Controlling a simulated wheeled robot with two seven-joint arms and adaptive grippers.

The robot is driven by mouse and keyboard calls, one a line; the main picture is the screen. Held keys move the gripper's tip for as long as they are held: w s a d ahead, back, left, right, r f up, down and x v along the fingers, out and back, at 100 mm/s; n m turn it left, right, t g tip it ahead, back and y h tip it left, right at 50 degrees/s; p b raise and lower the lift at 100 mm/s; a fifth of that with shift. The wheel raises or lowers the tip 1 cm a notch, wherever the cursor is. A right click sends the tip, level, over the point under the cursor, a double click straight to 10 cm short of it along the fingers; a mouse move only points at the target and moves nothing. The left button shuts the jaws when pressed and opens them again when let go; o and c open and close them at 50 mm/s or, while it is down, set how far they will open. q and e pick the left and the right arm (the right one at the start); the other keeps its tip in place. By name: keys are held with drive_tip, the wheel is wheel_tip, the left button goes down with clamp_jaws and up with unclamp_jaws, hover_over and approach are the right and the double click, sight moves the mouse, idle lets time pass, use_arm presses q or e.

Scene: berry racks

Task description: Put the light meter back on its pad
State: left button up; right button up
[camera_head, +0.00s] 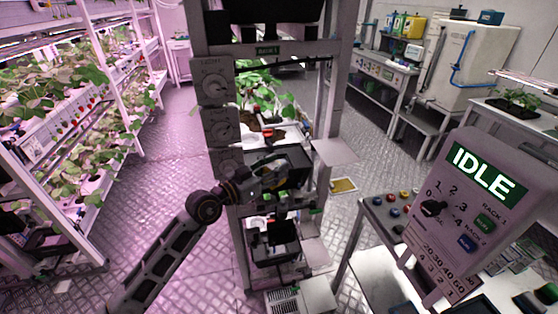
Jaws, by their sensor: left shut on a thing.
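My left gripper (283,181) reaches in from the lower left to the front of the middle rack. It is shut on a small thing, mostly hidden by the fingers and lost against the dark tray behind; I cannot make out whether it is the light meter. I cannot pick out the light meter's pad for certain. My right gripper is not in view.
The rack (225,180) has dials on its left post, plants (262,95) above and dark bins (272,245) below. A pale side plate (335,151) juts out right. A control panel (470,215) reading IDLE stands at right. Planted shelves (75,130) line the left.

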use_arm(q)
drive_tip(key=s+a+f+n+t+y, duration=0.2)
drive_tip(key=s+a+f+n+y, duration=0.2)
drive_tip(key=a+f, duration=0.4)
drive_tip(key=s+a+f+n+t+y, duration=0.3)
drive_tip(key=s+a+f+n+y, duration=0.2)
drive_tip(key=f, duration=0.8)
drive_tip(key=shift+s+a+y, duration=0.35)
drive_tip(key=shift+a+y, duration=1.45)
drive_tip(key=shift+y, duration=0.1)
drive_tip(key=shift+f, duration=0.15)
